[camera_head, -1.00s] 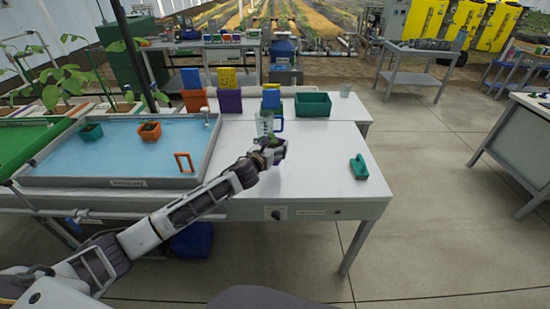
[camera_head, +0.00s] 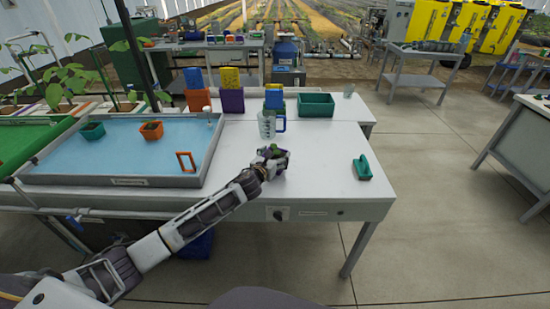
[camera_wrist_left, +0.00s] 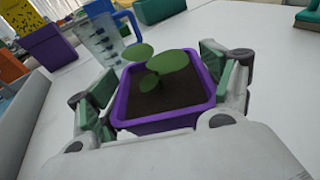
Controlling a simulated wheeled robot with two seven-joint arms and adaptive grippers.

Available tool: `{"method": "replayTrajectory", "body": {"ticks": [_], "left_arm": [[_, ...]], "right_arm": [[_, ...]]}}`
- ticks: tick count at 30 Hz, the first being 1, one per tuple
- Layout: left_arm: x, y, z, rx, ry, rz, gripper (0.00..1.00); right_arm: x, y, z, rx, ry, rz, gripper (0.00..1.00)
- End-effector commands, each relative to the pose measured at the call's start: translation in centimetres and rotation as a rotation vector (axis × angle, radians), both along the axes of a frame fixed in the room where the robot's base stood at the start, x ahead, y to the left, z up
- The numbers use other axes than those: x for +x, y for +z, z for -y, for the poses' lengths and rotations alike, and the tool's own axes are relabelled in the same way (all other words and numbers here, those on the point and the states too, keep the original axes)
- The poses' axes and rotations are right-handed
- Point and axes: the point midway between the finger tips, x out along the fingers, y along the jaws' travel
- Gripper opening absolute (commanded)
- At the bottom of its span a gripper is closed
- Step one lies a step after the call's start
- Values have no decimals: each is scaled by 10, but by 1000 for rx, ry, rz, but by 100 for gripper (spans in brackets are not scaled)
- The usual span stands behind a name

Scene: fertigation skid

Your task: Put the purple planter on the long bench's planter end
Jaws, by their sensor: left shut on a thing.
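The purple planter (camera_wrist_left: 160,122) is a small square pot with dark soil and a green seedling, filling the middle of the left wrist view. My left gripper (camera_head: 272,158) is shut on it, with a finger at each side of the pot. In the head view the planter is mostly hidden by the gripper, and only its leaves (camera_head: 275,151) show well. The long bench (camera_head: 326,165) has a white top, with the planter low over or on its front middle; I cannot tell if it touches. My right gripper is not in view.
A measuring jug (camera_head: 267,126) stands just behind the gripper. A green-handled tool (camera_head: 362,168) lies to the right. A blue tray (camera_head: 60,180) with two planters is on the left. A green bin (camera_head: 315,105) and coloured boxes stand behind. Bench top between jug and tool is clear.

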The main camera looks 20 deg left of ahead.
Motion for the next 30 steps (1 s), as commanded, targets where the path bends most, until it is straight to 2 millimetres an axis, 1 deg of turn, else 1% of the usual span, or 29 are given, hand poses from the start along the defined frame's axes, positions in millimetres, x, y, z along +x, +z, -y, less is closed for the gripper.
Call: {"method": "replayTrajectory", "body": {"ticks": [3,13,14,18,30], "left_arm": [[0,0,0,0,-1,2,50],[0,-3,0,1,-1,2,50],[0,-4,0,1,-1,1,81],[0,-3,0,1,-1,1,99],[0,-3,0,1,-1,1,100]], "right_arm": [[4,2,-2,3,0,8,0],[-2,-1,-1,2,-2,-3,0],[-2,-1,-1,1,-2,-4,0],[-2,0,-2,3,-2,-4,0],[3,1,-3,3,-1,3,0]]}}
